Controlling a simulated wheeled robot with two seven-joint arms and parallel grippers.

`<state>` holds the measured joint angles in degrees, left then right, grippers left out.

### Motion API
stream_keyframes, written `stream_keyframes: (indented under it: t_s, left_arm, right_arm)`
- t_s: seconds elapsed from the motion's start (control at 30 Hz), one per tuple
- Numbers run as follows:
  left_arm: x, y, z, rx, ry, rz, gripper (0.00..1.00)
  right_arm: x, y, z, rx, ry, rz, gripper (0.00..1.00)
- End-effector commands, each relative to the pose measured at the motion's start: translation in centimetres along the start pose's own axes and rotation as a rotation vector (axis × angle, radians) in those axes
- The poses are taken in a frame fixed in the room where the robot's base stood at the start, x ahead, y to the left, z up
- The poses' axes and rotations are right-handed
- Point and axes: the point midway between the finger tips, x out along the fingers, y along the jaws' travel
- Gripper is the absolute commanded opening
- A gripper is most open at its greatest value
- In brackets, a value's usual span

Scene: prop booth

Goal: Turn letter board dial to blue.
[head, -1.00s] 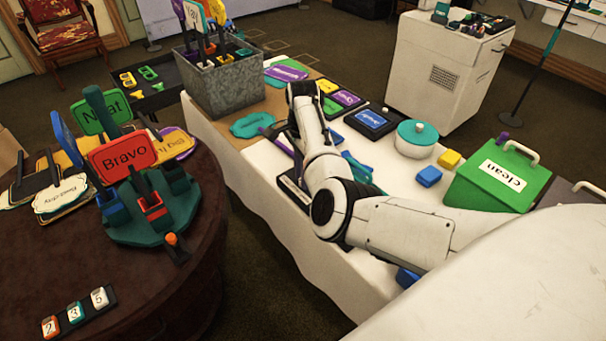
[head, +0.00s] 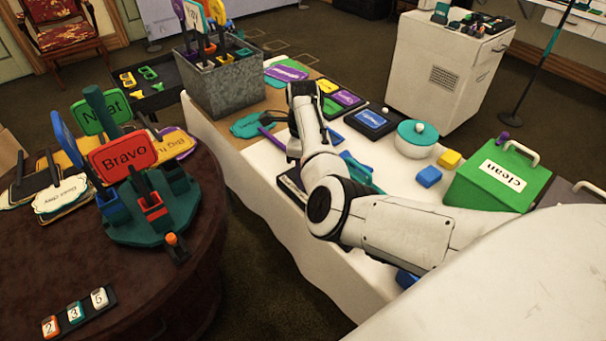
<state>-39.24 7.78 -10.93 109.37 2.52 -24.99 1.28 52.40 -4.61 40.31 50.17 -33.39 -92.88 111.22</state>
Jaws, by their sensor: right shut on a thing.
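A black-framed board with a blue face and white lettering (head: 372,119) lies on the white-covered table, with a small white knob at its far right corner. It looks like the letter board, but I cannot make out a dial's colour marks. My right gripper (head: 293,150) is left of this board and apart from it, pointing down at the table. It is shut, apparently on the purple handle (head: 270,138) of a teal sign (head: 252,125); my own wrist partly hides the grip. My left gripper is out of view.
A metal bin (head: 222,85) of signs stands behind my right gripper. A round white pot with a teal lid (head: 417,130), blue and yellow blocks and a green "clean" box (head: 497,175) stand to the right. A round brown table (head: 150,275) holds more signs.

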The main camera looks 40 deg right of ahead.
Motion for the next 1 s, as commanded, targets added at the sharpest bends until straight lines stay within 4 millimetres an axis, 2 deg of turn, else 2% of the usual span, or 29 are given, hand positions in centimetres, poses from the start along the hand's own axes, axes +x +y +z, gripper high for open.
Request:
stream_keyframes:
  t_s: [0.53, 0.57, 0.63, 1.0]
  left_arm:
    - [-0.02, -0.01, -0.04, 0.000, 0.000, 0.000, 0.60]
    - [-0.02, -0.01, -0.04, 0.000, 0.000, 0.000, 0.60]
    - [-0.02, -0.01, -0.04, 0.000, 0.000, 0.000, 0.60]
    - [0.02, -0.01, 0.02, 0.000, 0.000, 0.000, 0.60]
  right_arm:
    - [-0.17, -0.17, -0.05, 0.026, 0.000, -0.004, 0.00]
    - [-0.17, -0.17, -0.06, 0.025, 0.000, -0.004, 0.24]
    - [-0.15, -0.15, -0.05, 0.025, 0.000, -0.004, 0.36]
    - [-0.41, -0.07, 0.01, 0.023, 0.000, -0.002, 0.38]
